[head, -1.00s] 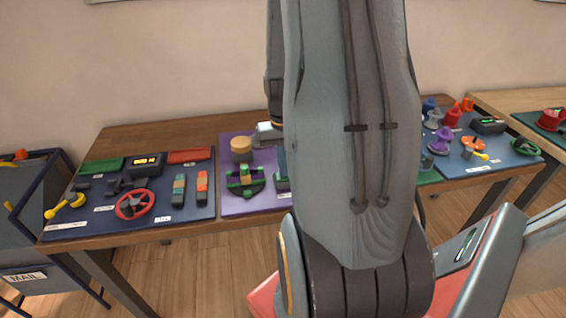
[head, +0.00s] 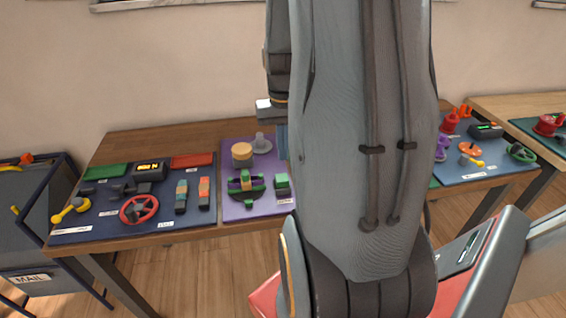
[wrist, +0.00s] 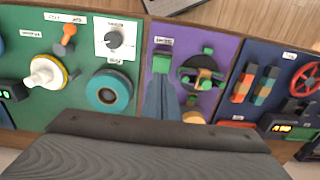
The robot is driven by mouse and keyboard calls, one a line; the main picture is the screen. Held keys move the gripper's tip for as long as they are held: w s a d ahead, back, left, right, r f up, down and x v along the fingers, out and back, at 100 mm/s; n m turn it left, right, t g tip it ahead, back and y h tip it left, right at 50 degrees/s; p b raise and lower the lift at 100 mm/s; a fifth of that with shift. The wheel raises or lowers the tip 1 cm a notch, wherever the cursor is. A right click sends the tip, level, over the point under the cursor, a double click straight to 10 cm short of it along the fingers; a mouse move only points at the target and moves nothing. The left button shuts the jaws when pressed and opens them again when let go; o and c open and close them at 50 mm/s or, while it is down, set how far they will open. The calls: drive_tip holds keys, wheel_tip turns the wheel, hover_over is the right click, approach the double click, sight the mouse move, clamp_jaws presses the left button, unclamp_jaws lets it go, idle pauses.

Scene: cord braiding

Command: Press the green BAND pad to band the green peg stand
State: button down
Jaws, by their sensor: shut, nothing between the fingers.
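The green pad (head: 281,182) sits on the purple board (head: 232,207), right of the peg stand; it also shows in the wrist view (wrist: 161,63), and its label is too small to read. The green peg stand (head: 246,187) is a dark round base with green arms and a coloured middle; it also shows in the wrist view (wrist: 203,73). My gripper (wrist: 161,79) is shut and empty, its blue-grey fingers pointing at the pad's near side. In the head view my gripper (head: 282,156) is partly behind my arm, its tips above the pad with a gap.
A wooden cylinder (head: 242,153) and a grey knobbed piece (head: 262,144) stand behind the peg stand. A blue board (head: 100,222) with a red wheel (head: 138,209) lies left. A green board (wrist: 75,78) adjoins the purple one. My arm hides the table's middle right.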

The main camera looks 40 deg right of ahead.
drive_tip(key=shift+r+b, duration=0.35)
drive_tip(key=shift+r, duration=2.2)
drive_tip(key=s+a+f+n, duration=0.1)
drive_tip(key=a+n, duration=0.1)
drive_tip(key=a, duration=0.6)
drive_tip(key=s+a+f+n, duration=0.1)
drive_tip(key=a+n, duration=0.1)
drive_tip(key=a, duration=0.6)
drive_tip(key=a+f+n+t, duration=0.1)
drive_tip(key=a+f+n, duration=0.1)
drive_tip(key=a, duration=0.6)
drive_tip(key=shift+s+a, duration=0.3)
drive_tip(key=shift+s, duration=0.1)
